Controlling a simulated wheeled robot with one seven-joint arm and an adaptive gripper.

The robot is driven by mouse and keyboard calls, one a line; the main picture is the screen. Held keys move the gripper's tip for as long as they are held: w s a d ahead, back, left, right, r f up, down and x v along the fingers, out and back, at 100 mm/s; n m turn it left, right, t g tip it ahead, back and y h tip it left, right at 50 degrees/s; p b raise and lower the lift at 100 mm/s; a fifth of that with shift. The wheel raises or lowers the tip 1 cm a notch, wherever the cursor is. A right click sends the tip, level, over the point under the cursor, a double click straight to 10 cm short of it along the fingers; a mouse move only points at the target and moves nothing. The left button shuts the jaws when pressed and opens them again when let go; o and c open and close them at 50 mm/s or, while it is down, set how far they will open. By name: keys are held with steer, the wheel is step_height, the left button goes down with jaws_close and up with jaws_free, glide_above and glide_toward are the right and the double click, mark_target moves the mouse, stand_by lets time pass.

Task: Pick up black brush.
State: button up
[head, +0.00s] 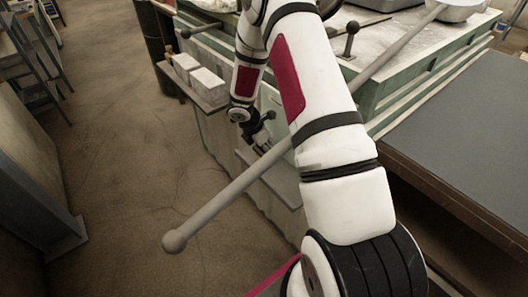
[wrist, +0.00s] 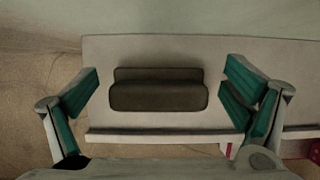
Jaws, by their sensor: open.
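The black brush (wrist: 158,96) shows in the wrist view as a dark brown-black block with a narrower raised strip along its far side. It lies lengthwise across a pale ledge (wrist: 220,48). My gripper (wrist: 162,73) is open, with one teal-padded finger to the left of the brush and one to the right. Gaps show between both fingers and the brush. In the head view my gripper (head: 262,143) is small and low beside the green bench, partly covered by the ladle handle. I cannot make out the brush there.
A long grey ladle handle (head: 225,202) slants across the head view in front of the ledge. Pale blocks (head: 207,86) sit on a shelf to the left. A dark table (head: 465,135) stands at right. Open floor (head: 110,130) lies at left.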

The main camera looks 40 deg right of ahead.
steer(key=shift+x, duration=0.8)
steer(key=shift+w, duration=0.1)
steer(key=c, duration=1.3)
steer(key=shift+r, duration=0.15)
steer(key=shift+r, duration=0.65)
step_height(320, 180, up, 2)
steer(key=shift+r, duration=0.2)
steer(key=s+a+b, duration=0.1)
steer(key=s, duration=0.3)
steer(key=s+a, duration=0.2)
steer(key=s, duration=0.3)
steer(key=s+a+b, duration=0.1)
steer(key=s+a, duration=0.1)
steer(key=s, duration=0.2)
steer(key=shift+s+r+b, duration=0.3)
steer(key=shift+r, duration=0.1)
steer(key=shift+s+a+r, duration=0.15)
steer(key=shift+s+a, duration=0.15)
steer(key=shift+s, duration=0.45)
